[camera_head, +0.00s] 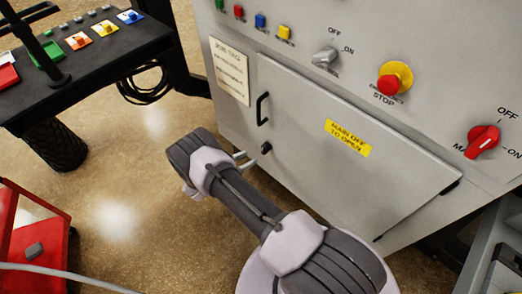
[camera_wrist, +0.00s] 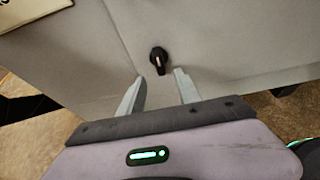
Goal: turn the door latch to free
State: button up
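The door latch (camera_head: 266,147) is a small black knob on the grey cabinet door (camera_head: 325,150), below the black door handle (camera_head: 262,108). In the wrist view the latch (camera_wrist: 158,60) has a pale line on it and points roughly downward in the picture. My gripper (camera_wrist: 158,84) is open, with its two pale fingers apart. The latch shows just beyond the fingertips, between them, and nothing is held. In the head view my gripper (camera_head: 246,160) is just left of the latch, mostly hidden behind my wrist. The door looks shut.
The panel above has a red MAIN switch (camera_head: 482,141), an emergency stop (camera_head: 393,80) and a grey OFF/ON knob (camera_head: 325,57). A yellow label (camera_head: 347,138) is on the door. A black table (camera_head: 95,60) and a red cart (camera_head: 30,245) stand left, with open floor between.

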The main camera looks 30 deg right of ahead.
aim_at(262, 150)
jog(key=b+x, duration=0.2)
jog(key=x, duration=0.8)
jog(key=shift+w+d+f+b, duration=0.15)
jog(key=shift+d+b, duration=0.05)
jog(key=shift+b, duration=0.15)
jog(key=shift+c, duration=0.4)
grip_shut()
